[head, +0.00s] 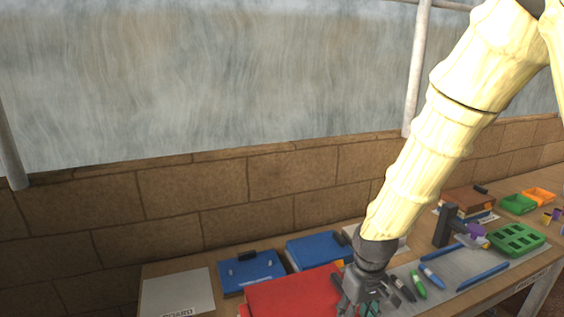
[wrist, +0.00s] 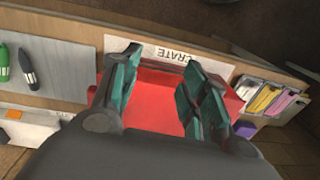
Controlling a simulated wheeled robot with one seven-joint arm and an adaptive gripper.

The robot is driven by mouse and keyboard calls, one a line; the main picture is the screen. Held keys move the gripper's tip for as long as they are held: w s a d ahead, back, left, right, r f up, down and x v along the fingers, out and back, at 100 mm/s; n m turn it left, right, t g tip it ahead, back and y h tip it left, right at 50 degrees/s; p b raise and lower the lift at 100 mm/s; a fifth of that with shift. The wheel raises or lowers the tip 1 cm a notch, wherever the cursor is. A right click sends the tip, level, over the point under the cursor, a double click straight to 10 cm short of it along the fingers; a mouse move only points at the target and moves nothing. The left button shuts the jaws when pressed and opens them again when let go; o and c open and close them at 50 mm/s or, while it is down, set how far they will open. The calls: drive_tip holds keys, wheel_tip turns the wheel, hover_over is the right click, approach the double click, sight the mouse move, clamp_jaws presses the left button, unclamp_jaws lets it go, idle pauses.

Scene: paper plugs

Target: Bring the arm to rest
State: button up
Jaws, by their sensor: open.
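My arm reaches down from the upper right in the head view. My gripper (head: 362,304) is low over the table, at the right edge of a red crate (head: 290,294). In the wrist view my gripper (wrist: 156,92) has its two teal-padded fingers spread apart. Nothing shows between them but the red surface (wrist: 157,108) below and a white label reading "CRATE" (wrist: 172,54). The height of the fingertips above the red crate is hard to tell.
A grey mat (head: 452,272) holds green and blue markers. A dark stand (head: 446,226), a green tray (head: 516,240) and small bins stand at right. A brick wall runs behind.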

drive_tip(key=s+d+f+m, duration=0.1)
drive_tip(key=s+f, duration=0.3)
drive_tip(key=f, duration=0.6)
drive_tip(key=s+d+f+m, duration=0.1)
drive_tip(key=s+f, duration=0.4)
drive_tip(key=f, duration=0.5)
drive_tip(key=s+d+f+m, duration=0.1)
drive_tip(key=s+f, duration=0.5)
drive_tip(key=s, duration=0.2)
drive_tip(key=s+d+f, duration=0.2)
drive_tip(key=s+f, duration=0.4)
drive_tip(key=s, duration=0.3)
drive_tip(key=shift+d+f+m+h, duration=0.25)
drive_tip(key=shift+f+m+h, duration=0.05)
drive_tip(key=shift+f+m, duration=0.1)
